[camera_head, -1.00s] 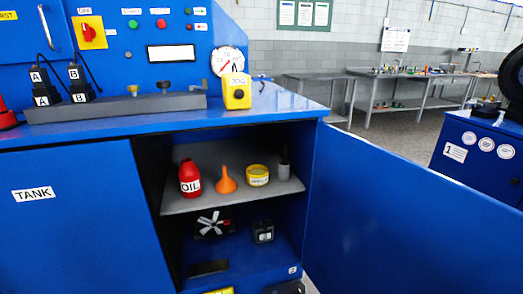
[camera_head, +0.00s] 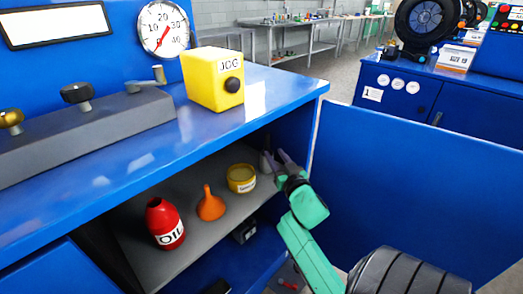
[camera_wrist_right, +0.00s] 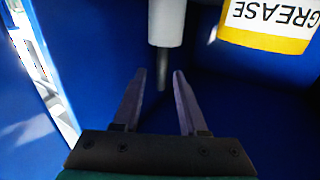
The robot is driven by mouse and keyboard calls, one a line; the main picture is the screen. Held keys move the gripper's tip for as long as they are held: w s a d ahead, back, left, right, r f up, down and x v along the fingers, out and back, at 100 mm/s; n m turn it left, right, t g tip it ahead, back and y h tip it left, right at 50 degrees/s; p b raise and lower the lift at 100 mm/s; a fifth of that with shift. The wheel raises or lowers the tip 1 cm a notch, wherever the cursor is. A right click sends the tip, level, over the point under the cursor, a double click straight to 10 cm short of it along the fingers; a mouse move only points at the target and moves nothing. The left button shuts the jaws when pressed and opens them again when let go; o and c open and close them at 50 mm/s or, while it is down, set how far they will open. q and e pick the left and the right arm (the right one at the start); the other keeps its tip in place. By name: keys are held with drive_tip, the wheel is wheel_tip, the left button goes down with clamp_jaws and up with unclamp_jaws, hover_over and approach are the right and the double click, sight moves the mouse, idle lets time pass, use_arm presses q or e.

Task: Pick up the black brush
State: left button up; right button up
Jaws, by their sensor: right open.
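The black brush shows in the right wrist view as a thin dark handle (camera_wrist_right: 162,76) sticking out of a light grey cylinder (camera_wrist_right: 166,22); that view is upside down. In the head view the cylinder (camera_head: 264,162) stands at the right end of the cabinet's grey shelf, partly behind my right gripper. My right gripper (camera_head: 278,157) is open, its fingers reaching into the cabinet. In the wrist view the handle appears between the two fingertips (camera_wrist_right: 160,75), with gaps on both sides. I cannot tell its exact depth. My left gripper is not in view.
A yellow grease tin (camera_head: 241,178) stands close beside the brush. An orange funnel (camera_head: 210,204) and a red oil bottle (camera_head: 164,224) are farther left. The blue worktop (camera_head: 150,160) overhangs the shelf. The open blue door (camera_head: 420,180) is right of my arm.

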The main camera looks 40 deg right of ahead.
drive_tip(key=x, duration=1)
drive_tip(key=shift+a+f+b, duration=0.25)
drive_tip(key=shift+f+b, duration=0.05)
drive_tip(key=shift+f, duration=0.05)
drive_tip(key=shift+c, duration=0.7)
clamp_jaws()
